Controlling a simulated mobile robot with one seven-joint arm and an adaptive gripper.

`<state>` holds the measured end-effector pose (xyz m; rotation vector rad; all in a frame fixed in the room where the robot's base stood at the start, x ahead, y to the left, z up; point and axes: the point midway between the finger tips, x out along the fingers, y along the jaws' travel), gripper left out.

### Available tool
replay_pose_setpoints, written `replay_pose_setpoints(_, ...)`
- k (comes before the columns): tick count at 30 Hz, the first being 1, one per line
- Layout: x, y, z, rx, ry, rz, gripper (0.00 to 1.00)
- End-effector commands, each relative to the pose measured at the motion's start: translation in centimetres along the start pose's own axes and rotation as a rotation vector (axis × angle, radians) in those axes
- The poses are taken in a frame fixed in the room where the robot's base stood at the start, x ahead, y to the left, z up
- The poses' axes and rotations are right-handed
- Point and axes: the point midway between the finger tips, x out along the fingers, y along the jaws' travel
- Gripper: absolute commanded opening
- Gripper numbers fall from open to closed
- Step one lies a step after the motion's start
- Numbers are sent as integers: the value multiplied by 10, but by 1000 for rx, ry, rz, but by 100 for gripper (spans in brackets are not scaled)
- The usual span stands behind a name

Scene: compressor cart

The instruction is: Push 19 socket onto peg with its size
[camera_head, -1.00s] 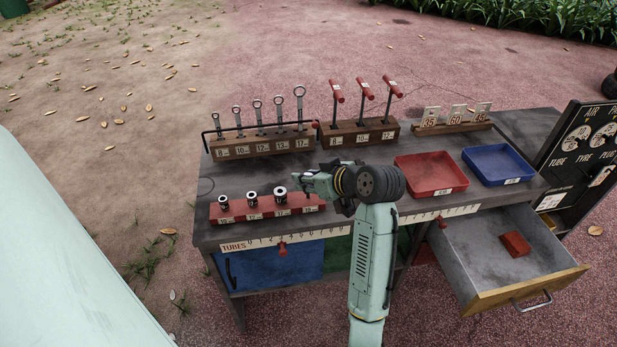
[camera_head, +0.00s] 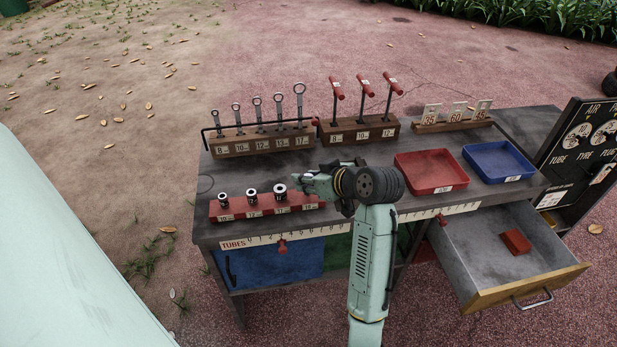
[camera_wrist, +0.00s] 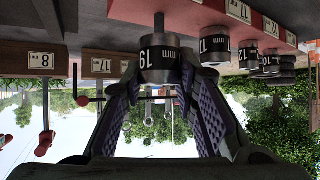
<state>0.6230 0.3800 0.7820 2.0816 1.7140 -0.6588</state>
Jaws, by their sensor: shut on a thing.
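The 19 mm socket (camera_wrist: 160,58) is a dark cylinder with a bright band. In the wrist view, which is upside down, it sits between the two purple-padded fingers of my gripper (camera_wrist: 163,85). My gripper is shut on it. A thin metal peg (camera_wrist: 159,21) of the red socket rack (camera_wrist: 170,12) shows in line with the socket, between it and the rack. Whether the peg tip is inside the socket cannot be told. In the head view my gripper (camera_head: 308,183) is over the right end of the red rack (camera_head: 240,214), and the held socket is hidden.
Three other sockets stand on the rack to the left, the nearest being the 17 socket (camera_head: 280,193). Behind are a wrench rack (camera_head: 232,151) and a T-handle block (camera_head: 345,138). A red tray (camera_head: 450,186), a blue tray (camera_head: 520,174) and an open drawer (camera_head: 470,262) are at right.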

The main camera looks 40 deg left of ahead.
Motion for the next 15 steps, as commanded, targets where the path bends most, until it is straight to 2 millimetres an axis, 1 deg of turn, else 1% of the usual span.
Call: replay_pose_setpoints(15, 8, 0, 11, 0, 1, 0, 0)
